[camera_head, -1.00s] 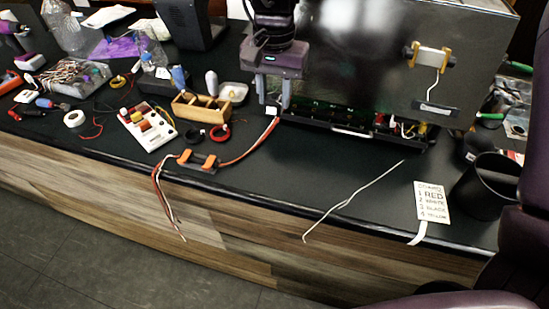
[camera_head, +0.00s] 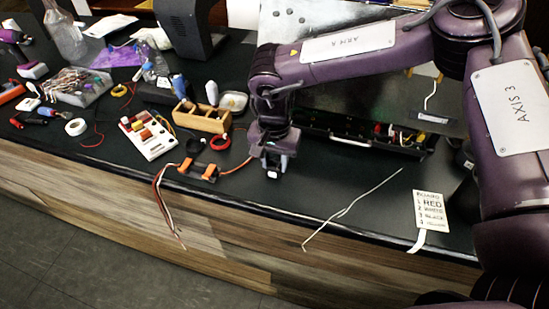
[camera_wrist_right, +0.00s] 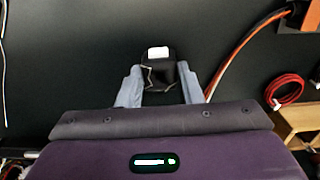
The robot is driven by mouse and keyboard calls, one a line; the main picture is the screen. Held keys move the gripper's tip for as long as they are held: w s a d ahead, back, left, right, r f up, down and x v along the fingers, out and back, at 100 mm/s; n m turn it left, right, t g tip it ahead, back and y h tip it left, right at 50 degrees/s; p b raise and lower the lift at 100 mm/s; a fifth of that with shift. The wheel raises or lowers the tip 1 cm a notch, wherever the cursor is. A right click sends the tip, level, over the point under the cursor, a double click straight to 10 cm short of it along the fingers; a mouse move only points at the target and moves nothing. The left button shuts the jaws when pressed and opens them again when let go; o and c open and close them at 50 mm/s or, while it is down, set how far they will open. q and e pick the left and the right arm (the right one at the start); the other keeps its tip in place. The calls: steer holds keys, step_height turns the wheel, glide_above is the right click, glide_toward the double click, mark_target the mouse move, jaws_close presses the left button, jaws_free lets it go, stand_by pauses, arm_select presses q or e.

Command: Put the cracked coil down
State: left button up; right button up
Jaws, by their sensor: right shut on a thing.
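My right gripper (camera_head: 273,162) points down over the black bench top, in front of the brewer's tray. In the right wrist view my right gripper (camera_wrist_right: 158,80) has its two grey fingers shut on a small black block with a white end, which I take to be the cracked coil (camera_wrist_right: 157,64). The coil (camera_head: 272,174) shows only as a small dark and white bit under the fingers in the head view. Whether it touches the bench is not clear. My left gripper is not in view.
The open brewer tray (camera_head: 365,143) lies behind the gripper. Orange clips holding wires (camera_head: 198,171), a red ring of wire (camera_head: 220,140) and a wooden box (camera_head: 203,119) lie to the left. A white wire (camera_head: 350,207) and a label card (camera_head: 431,210) lie right. Bench between is bare.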

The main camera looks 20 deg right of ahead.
steer(key=shift+f, duration=0.15)
steer(key=o, duration=1.1)
steer(key=shift+r, duration=0.5)
step_height(320, 180, up, 11)
steer(key=b, duration=0.1)
steer(key=shift+r, duration=0.15)
